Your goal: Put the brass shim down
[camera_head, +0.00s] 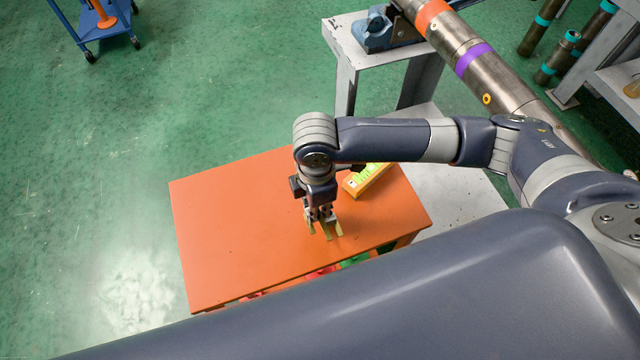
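My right gripper (323,222) points down over the orange table top, its arm coming in from the right. Brass-coloured pieces, which look like the brass shim (335,232), show at its fingertips, low at the table surface. The gripper partly hides the shim. I cannot tell whether the fingers are clamped on it or whether it touches the table. My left gripper is not in view.
The orange table (230,230) is clear on its left side. A yellow-orange box-like tool (368,180) lies behind the gripper. A grey stand (375,52) carries a blue vise (378,30) beside a banded steel pipe (500,78). A blue cart (95,20) stands far left.

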